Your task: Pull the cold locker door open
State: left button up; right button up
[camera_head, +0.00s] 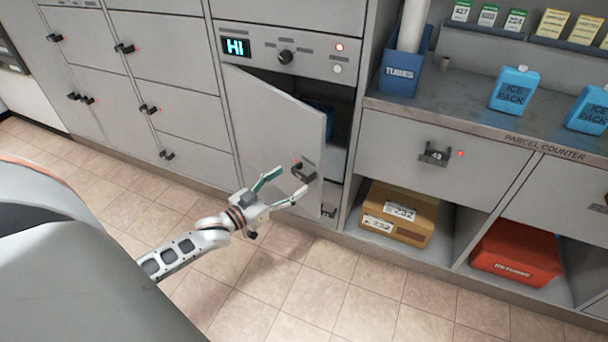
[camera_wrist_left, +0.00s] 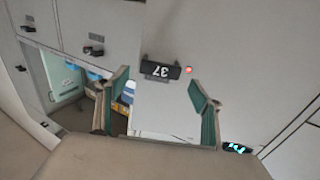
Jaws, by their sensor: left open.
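The grey cold locker door (camera_head: 272,122) stands ajar in the head view, swung out at its right edge, below a panel with a lit "HI" display (camera_head: 236,47). Its dark handle (camera_head: 304,172) is low on the door by a red light. My left gripper (camera_head: 291,182) is open and empty, its fingers close to the handle. In the left wrist view the handle (camera_wrist_left: 161,71), marked 37 upside down, appears between the open fingers (camera_wrist_left: 157,80). I cannot tell whether they touch it. The locker's dark inside shows a blue thing (camera_head: 320,115), mostly hidden by the door.
A cardboard box (camera_head: 399,213) and a red box (camera_head: 515,252) sit in open bays at right. The parcel counter (camera_head: 450,112) holds blue ice packs (camera_head: 513,90) and a blue tube holder (camera_head: 405,72). Shut lockers (camera_head: 180,110) line the left. The tiled floor (camera_head: 300,280) is clear.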

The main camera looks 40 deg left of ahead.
aim_at(298, 176)
pick_arm(q)
jog(key=w, duration=0.3)
jog(key=shift+w+d+f+b, duration=0.25)
jog(key=shift+d+b, duration=0.05)
jog(key=shift+b, duration=0.05)
jog(key=shift+w+d+r, duration=0.1)
jog(key=shift+w+r, duration=0.05)
jog(key=shift+w, duration=0.55)
